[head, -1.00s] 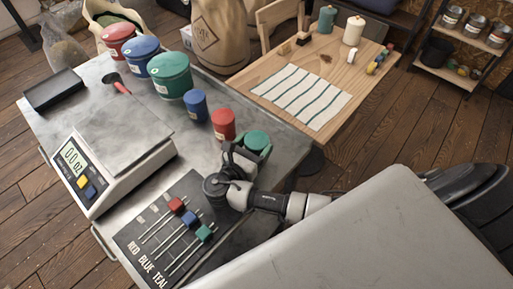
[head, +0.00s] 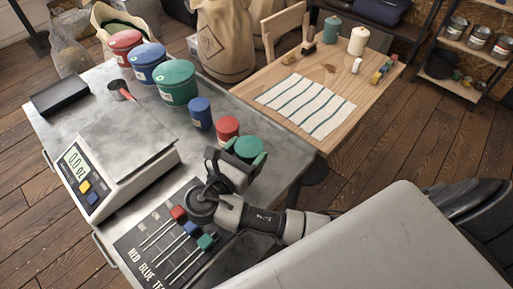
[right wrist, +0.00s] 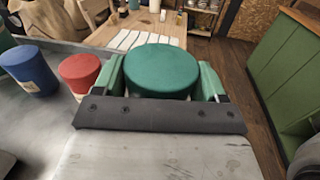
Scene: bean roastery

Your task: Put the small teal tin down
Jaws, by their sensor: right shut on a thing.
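The small teal tin (head: 248,149) is near the right edge of the metal bench (head: 262,111), beside the small red tin (head: 227,129). My right gripper (head: 246,158) is shut on it. In the right wrist view the teal tin (right wrist: 161,71) sits upright between the two green-padded fingers (right wrist: 162,84). Its lower part is hidden by the gripper, so I cannot tell whether its base touches the bench. My left gripper is not in view.
The small blue tin (head: 201,113) stands left of the red tin. Large red, blue and teal tins (head: 175,83) line the back. A scale (head: 105,171) and a slider panel (head: 165,235) take up the front. A wooden table (head: 335,75) with a striped cloth stands behind.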

